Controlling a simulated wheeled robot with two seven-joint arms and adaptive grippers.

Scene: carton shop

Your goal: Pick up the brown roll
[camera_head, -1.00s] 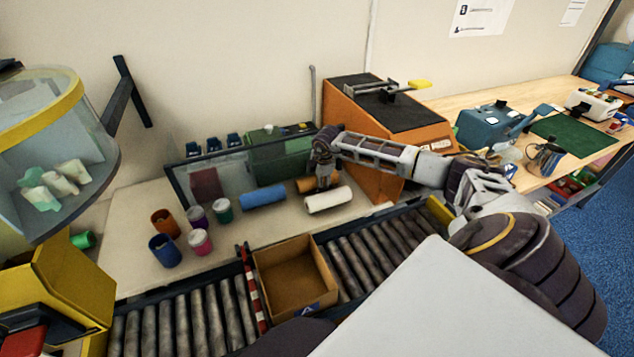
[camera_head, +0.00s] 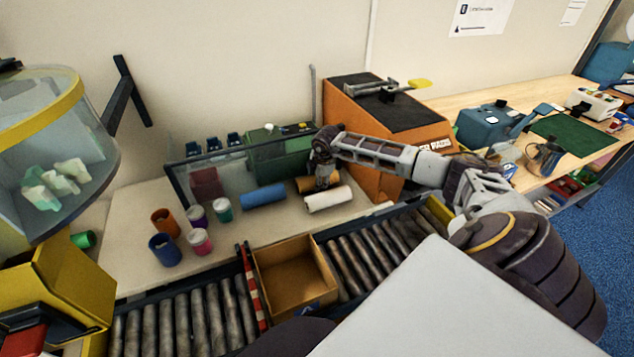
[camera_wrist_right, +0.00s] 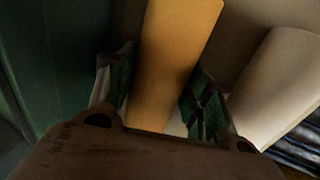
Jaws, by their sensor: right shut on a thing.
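The brown roll (camera_head: 304,185) lies on the pale bench, partly hidden behind my right gripper (camera_head: 323,183) in the head view. In the right wrist view the brown roll (camera_wrist_right: 168,62) runs between the two fingers of my right gripper (camera_wrist_right: 160,100), one on each side. The gripper is shut on it. I cannot tell whether the roll is clear of the bench. My left gripper is not in view.
A white roll (camera_head: 328,199) lies close in front of my right gripper, and a blue roll (camera_head: 263,196) lies to its left. Several small pots (camera_head: 200,241) stand further left. An open carton (camera_head: 260,258) sits on the roller conveyor (camera_head: 180,325). A green machine (camera_head: 280,155) stands behind.

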